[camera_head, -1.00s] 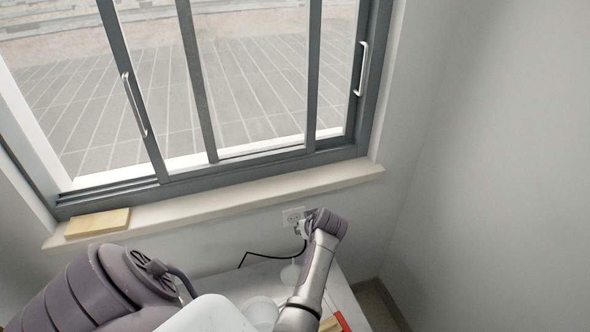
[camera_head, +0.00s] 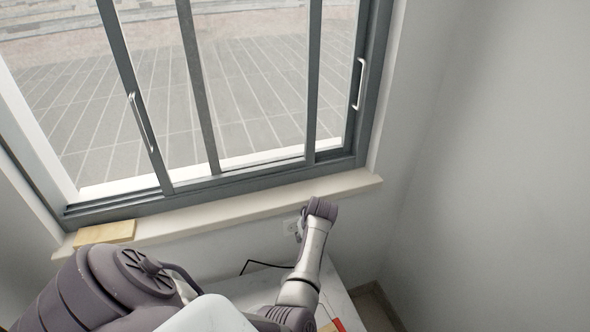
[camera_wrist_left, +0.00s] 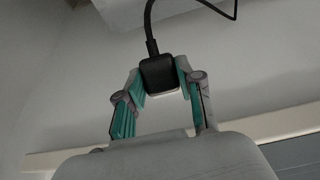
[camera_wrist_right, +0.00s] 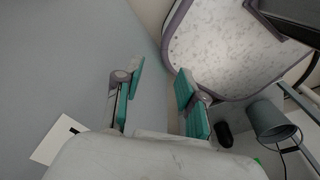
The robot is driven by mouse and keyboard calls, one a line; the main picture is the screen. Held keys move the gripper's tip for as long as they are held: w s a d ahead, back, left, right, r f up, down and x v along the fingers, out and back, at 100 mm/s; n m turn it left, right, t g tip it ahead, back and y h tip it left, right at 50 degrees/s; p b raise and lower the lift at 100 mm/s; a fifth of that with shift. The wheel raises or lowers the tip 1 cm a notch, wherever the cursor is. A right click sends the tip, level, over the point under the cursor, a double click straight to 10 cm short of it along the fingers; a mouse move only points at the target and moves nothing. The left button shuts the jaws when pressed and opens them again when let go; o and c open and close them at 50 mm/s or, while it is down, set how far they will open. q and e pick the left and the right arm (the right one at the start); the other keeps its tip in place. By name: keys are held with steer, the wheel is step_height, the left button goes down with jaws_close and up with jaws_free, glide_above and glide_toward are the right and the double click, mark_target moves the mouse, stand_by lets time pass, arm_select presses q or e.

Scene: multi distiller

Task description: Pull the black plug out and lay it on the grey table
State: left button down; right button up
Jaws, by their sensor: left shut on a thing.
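The black plug (camera_wrist_left: 159,74) sits between the fingertips of my left gripper (camera_wrist_left: 161,79), which is shut on it. Its black cable (camera_wrist_left: 151,28) rises from the plug and bends away to the right in the left wrist view. In the head view my left wrist is at the wall socket (camera_head: 290,226) below the windowsill and hides the plug. Whether the plug's pins are in the socket cannot be told. The pale grey tabletop (camera_head: 337,295) is partly hidden under my arm. My right gripper (camera_wrist_left: 161,79) is not there; it shows open and empty in the right wrist view (camera_wrist_right: 160,73).
The windowsill (camera_head: 220,207) runs above the socket, with a wooden block (camera_head: 105,233) at its left. A red-edged object (camera_head: 338,324) lies at the table's front. The right wrist view shows a patterned chair-like panel (camera_wrist_right: 222,50) and a grey bin (camera_wrist_right: 271,121).

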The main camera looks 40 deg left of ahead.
arm_select(q)
steer(key=shift+w+a+r+g+h+p, duration=0.15)
steer(key=shift+a+r+g+h+p, duration=0.2)
steer(key=shift+h+p, duration=0.35)
steer(key=shift+h, duration=0.3)
steer(key=shift+f+g+h, duration=0.25)
steer(key=shift+g+h, duration=0.05)
steer(key=shift+g, duration=0.05)
